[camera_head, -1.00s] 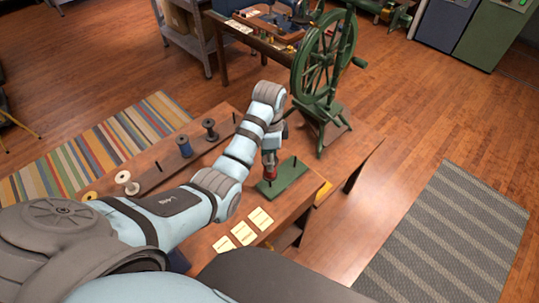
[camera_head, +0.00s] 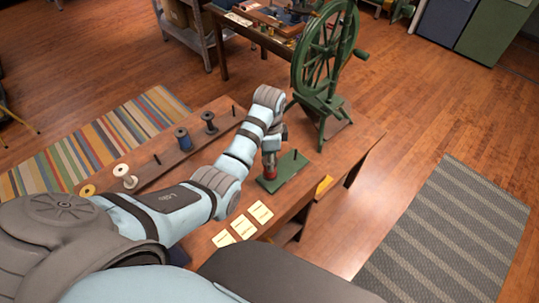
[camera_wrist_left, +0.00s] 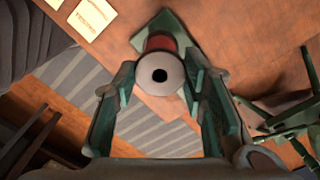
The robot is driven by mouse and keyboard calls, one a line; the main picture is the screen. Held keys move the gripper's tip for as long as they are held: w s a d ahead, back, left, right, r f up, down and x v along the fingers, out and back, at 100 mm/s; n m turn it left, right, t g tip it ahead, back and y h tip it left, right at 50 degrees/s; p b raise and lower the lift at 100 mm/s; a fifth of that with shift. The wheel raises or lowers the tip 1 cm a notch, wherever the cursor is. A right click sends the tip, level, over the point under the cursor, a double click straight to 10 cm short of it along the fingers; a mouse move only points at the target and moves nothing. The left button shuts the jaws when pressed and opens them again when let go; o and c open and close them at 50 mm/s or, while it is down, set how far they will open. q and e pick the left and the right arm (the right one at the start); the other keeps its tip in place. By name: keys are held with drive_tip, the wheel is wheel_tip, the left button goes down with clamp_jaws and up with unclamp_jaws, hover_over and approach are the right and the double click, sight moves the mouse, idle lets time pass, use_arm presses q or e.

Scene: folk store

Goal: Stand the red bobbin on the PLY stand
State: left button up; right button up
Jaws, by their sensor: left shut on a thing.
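The red bobbin (camera_head: 270,174) is held upright by my left gripper (camera_head: 269,160) over the left part of the green PLY stand (camera_head: 288,172). My left gripper is shut on it. In the left wrist view the bobbin's pale round end (camera_wrist_left: 160,88), with a dark hole, sits between the two fingers. Part of the green stand (camera_wrist_left: 160,25) shows behind it. A bare dark peg rises from the stand's right part. The bobbin hides the stand below it, so I cannot tell whether it touches the stand. My right gripper is not in view.
A green spinning wheel (camera_head: 325,60) stands close behind the stand. A long wooden rack (camera_head: 160,168) with several spools lies to the left. Pale cards (camera_head: 244,228) lie in front, and a yellow thing (camera_head: 324,185) is at the table's right edge.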

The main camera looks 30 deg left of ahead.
use_arm(q)
drive_tip(key=shift+f+b, duration=0.55)
drive_tip(key=shift+f, duration=0.8)
drive_tip(key=o, duration=1)
drive_tip(key=shift+r, duration=0.1)
